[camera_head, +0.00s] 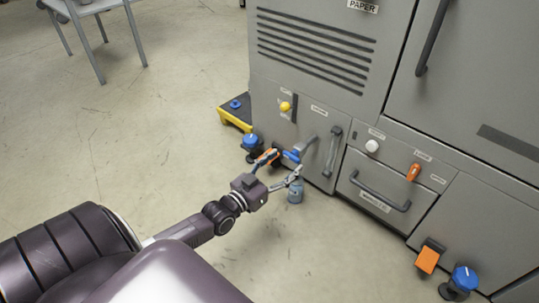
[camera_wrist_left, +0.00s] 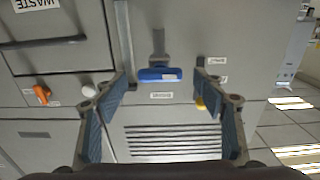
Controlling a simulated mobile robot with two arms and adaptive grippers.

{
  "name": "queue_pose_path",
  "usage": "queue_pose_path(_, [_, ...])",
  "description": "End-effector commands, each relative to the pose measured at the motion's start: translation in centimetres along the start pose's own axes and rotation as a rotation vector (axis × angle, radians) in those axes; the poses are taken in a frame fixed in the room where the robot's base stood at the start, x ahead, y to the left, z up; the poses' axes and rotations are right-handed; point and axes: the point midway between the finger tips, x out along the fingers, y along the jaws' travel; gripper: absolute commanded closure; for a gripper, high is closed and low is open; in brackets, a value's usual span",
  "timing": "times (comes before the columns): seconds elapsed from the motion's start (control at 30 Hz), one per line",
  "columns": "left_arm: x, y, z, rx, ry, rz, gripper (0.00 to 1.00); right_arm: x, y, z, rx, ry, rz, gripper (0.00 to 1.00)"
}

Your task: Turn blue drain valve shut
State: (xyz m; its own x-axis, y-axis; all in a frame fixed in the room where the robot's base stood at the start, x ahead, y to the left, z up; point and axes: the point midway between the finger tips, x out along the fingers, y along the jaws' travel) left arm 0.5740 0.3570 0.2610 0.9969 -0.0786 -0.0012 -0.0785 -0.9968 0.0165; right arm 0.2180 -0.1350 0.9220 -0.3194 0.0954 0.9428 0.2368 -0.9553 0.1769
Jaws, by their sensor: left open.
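The blue drain valve (camera_head: 291,156) is a short blue lever on a grey pipe at the lower front of the grey machine. In the left wrist view, which is upside down, the blue handle (camera_wrist_left: 160,75) lies crosswise. My left gripper (camera_head: 284,166) is open, with its fingers spread in front of the valve. In the left wrist view the handle shows between the open fingers (camera_wrist_left: 162,88), beyond their tips, and no contact shows. My right gripper is not in view.
A yellow knob (camera_head: 285,106), a white knob (camera_head: 372,146), an orange lever (camera_head: 413,172) and dark bar handles are on the machine front. Blue-topped feet (camera_head: 465,278) stand at its base.

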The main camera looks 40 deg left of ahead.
Motion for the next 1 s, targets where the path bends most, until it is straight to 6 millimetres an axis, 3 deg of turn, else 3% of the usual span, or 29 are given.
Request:
queue_pose_path(0.2, [-4.5,0.0,0.1,0.000,-0.003,0.000,0.36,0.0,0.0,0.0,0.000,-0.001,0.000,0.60])
queue_pose_path(0.4, [-7.1,0.0,0.1,0.001,-0.001,0.000,0.36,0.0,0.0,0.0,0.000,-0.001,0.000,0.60])
queue_pose_path(0.6, [-8.1,0.0,0.0,0.000,0.000,0.001,0.36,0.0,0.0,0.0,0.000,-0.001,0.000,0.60])
queue_pose_path(1.0, [-8.0,0.0,0.0,0.000,0.001,0.000,0.36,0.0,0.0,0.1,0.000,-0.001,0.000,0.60])
